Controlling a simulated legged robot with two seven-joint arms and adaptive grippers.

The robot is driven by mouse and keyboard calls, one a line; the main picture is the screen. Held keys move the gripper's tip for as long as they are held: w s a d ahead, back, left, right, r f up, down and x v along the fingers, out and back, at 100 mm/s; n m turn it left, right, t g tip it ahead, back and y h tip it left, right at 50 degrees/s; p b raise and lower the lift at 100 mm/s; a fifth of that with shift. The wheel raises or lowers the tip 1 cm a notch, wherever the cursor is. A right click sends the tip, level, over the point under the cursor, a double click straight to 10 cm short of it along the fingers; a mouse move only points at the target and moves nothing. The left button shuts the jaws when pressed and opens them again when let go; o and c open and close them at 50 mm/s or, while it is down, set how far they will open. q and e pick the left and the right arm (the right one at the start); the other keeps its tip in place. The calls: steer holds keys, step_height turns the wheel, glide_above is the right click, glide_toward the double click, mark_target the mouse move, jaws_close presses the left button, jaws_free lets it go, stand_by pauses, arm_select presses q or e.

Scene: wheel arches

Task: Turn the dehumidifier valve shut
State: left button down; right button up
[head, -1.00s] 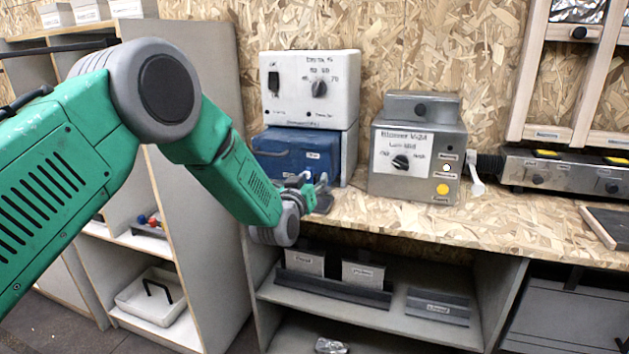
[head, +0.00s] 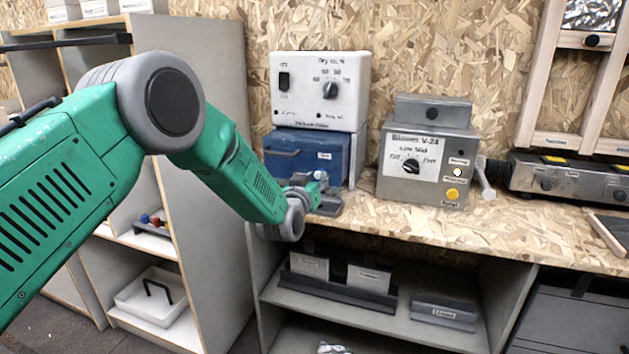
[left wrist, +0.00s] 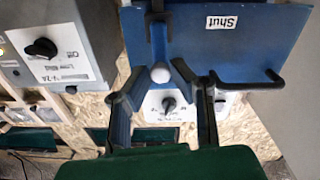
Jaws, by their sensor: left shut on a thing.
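The dehumidifier is a white box (head: 320,90) with a black dial and switch, standing on a blue lower unit (head: 292,148). In the left wrist view the blue unit (left wrist: 225,55) appears upside down with a "Shut" label (left wrist: 221,22). My left gripper (head: 325,188) is at the lower front of the blue unit. In the left wrist view its fingers (left wrist: 155,84) are on either side of the handle's tip, shut on the handle. The exact contact is hard to see. My right gripper is not in view.
A grey metal box (head: 425,155) with a knob and yellow button stands to the right on the chipboard bench (head: 400,215). Farther right is a long grey unit (head: 570,178). A grey shelf (head: 205,70) stands left, behind my arm. The bench front is mostly clear.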

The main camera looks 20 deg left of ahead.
arm_select(q)
steer(key=shift+a+f, duration=0.15)
steer(key=shift+s+n, duration=0.1)
steer(key=shift+n, duration=1)
steer(key=n, duration=0.2)
steer(key=a+n+b, duration=0.1)
steer(key=shift+a+f+n, duration=0.2)
steer(key=shift+f+n, duration=0.15)
steer(key=shift+n, duration=0.05)
steer(key=n, duration=0.1)
steer(key=n+b, duration=0.2)
steer(key=shift+a+f+n, duration=0.3)
steer(key=shift+a, duration=0.05)
steer(key=n+b, duration=0.1)
steer(key=f+n+b, duration=0.1)
steer(key=n, duration=0.1)
steer(key=n+b, duration=0.2)
steer(key=shift+a+f, duration=0.25)
steer(key=shift+a, duration=0.15)
steer(key=shift+f+n+b, duration=0.15)
steer(key=shift+n+b, duration=0.5)
steer(key=shift+n, duration=0.2)
steer(key=shift+f+n+b, duration=0.15)
steer(key=shift+n+b, duration=0.45)
steer(key=shift+n, duration=0.25)
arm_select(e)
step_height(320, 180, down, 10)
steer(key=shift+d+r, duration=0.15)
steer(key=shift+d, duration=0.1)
